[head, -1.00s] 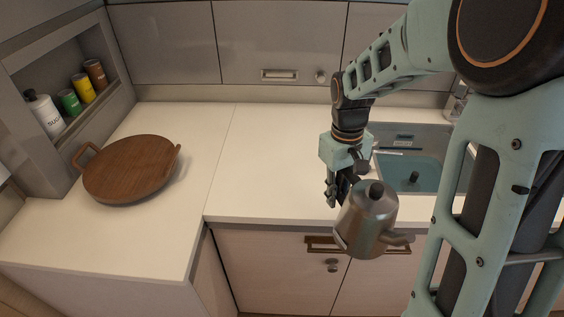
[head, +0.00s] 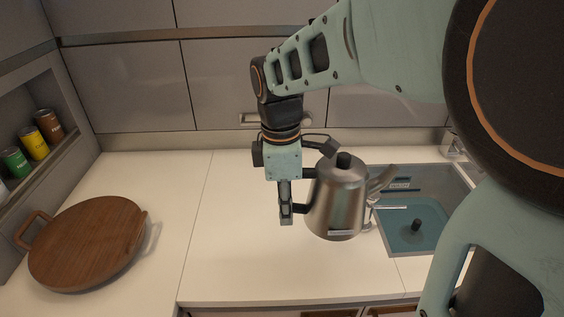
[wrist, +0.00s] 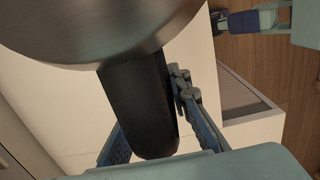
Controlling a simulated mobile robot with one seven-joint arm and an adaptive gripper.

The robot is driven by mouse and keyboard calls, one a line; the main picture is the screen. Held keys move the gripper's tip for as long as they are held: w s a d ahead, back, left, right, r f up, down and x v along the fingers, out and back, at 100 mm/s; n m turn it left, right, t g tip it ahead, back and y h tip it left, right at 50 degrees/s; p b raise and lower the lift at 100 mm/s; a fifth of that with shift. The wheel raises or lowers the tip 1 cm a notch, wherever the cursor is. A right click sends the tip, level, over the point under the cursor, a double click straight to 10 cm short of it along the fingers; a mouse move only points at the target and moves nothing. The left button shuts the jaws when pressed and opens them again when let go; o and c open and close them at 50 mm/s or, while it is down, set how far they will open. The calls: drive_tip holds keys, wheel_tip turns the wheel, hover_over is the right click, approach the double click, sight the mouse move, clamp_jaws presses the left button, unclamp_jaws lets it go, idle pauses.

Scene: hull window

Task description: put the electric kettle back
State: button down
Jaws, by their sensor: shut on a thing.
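The electric kettle (head: 338,197) is a metal pot with a black lid knob and a spout that points right in the head view. My gripper (head: 287,205) is at its left side, on the handle side, and holds the kettle upright in front of the counter and sink. In the wrist view, my gripper's fingers (wrist: 160,130) lie on both sides of the black handle (wrist: 138,105). The kettle's metal body (wrist: 95,25) fills the top left there. The head view does not show clearly how high the kettle is above the counter.
A round wooden board (head: 88,243) with handles lies on the counter at left. The sink (head: 420,215) is right of the kettle, with a faucet (head: 455,145) behind it. A wall niche at far left holds several canisters (head: 33,143). The white counter (head: 235,250) between board and kettle is clear.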

drive_tip(key=w+a+f+p, duration=0.1)
drive_tip(key=w+a+f, duration=0.3)
drive_tip(key=w+a, duration=0.25)
hover_over(251, 221)
drive_tip(key=f, duration=0.5)
drive_tip(key=shift+s+d, duration=0.15)
drive_tip(key=shift+s, duration=0.2)
drive_tip(key=shift+w+a+f+p, duration=0.3)
drive_tip(key=shift+f, duration=0.2)
wheel_tip(251, 221, down, 3)
drive_tip(key=c, duration=2.3)
unclamp_jaws()
drive_tip(key=shift+f, duration=0.15)
drive_tip(key=o, duration=0.5)
